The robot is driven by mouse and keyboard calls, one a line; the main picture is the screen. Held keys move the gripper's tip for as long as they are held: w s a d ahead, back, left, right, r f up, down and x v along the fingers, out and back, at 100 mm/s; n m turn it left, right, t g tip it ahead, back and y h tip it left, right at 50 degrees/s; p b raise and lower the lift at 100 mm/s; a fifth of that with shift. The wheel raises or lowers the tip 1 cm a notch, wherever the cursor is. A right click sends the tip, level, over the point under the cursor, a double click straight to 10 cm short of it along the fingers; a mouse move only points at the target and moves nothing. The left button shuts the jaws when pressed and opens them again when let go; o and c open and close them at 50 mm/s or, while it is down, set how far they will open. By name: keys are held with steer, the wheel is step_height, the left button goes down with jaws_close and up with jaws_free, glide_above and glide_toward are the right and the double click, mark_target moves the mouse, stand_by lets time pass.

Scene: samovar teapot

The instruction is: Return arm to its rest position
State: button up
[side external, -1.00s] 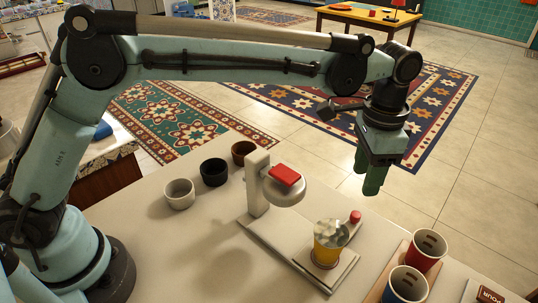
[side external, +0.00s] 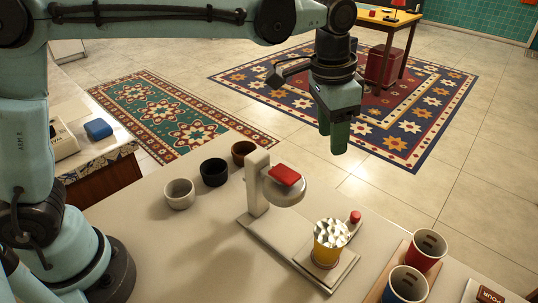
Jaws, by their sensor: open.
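My gripper (side external: 334,138) is open and empty, fingers pointing down. It hangs above the far edge of the white table in the picture, behind and above the dispenser (side external: 258,185) with its red top. It touches none of the things on the table. A yellow cup (side external: 327,248) with a silvery, faceted-looking top stands on the dispenser's base plate. The fingers overlap one another from this side, so the gap between them barely shows.
Three small cups, white (side external: 179,194), black (side external: 213,172) and brown (side external: 242,152), stand left of the dispenser. A red cup (side external: 426,248) and a blue cup (side external: 405,285) stand on a wooden board at right. A blue object (side external: 98,129) lies on the left counter.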

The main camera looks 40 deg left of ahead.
steer(key=s+a+f+n+t, duration=0.2)
steer(key=s+a+n+t, duration=0.1)
steer(key=s+a, duration=0.4)
steer(key=s+a+f+n+t, duration=0.2)
steer(key=s+a, duration=0.5)
steer(key=a, duration=0.5)
steer(key=shift+f+n+t+y, duration=0.15)
steer(key=shift+n+t+y, duration=0.2)
steer(key=shift+n, duration=0.55)
